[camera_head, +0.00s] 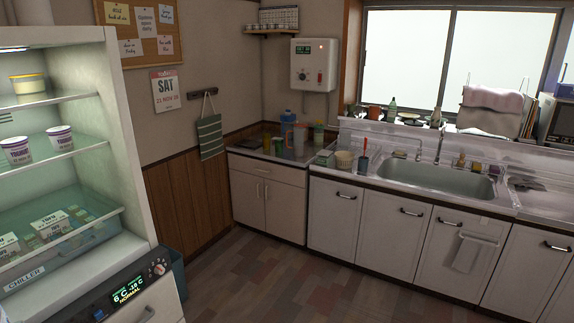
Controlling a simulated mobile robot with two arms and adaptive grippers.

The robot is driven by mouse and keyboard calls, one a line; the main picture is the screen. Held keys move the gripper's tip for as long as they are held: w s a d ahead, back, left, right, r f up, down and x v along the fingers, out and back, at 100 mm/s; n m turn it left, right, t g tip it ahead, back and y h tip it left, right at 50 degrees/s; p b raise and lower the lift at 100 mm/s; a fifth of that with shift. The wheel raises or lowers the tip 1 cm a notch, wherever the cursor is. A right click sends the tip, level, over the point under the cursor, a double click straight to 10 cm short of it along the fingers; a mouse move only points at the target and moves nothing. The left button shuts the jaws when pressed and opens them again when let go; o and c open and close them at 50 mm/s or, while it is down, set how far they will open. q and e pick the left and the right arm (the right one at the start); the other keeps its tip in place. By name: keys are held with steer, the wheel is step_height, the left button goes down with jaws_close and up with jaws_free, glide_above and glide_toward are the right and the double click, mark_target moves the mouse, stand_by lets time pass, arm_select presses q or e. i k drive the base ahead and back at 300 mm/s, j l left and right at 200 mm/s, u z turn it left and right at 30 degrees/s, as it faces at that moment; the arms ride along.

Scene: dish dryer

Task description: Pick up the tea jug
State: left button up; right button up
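Several small containers stand on the corner counter (262,150) in the head view. One is a tall jug-like container with a blue top (286,118). In front of it is a tall grey and orange vessel (299,139), and to its right a green container (318,134). They are too small to tell for sure which is the tea jug. Neither of my grippers is in view, and nothing shows either one near the counter.
An open lit fridge (125,130) stands close at the left, with yoghurt pots (60,138) on a shelf. White cabinets (380,220) and a sink (440,178) run along the right. The wooden floor (270,280) between is clear.

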mark_target(298, 135)
steer(key=i+l+u, duration=0.35)
steer(key=i+l, duration=0.2)
steer(key=i, duration=0.3)
steer(key=i+l+u, duration=0.35)
steer(key=i+l, duration=0.45)
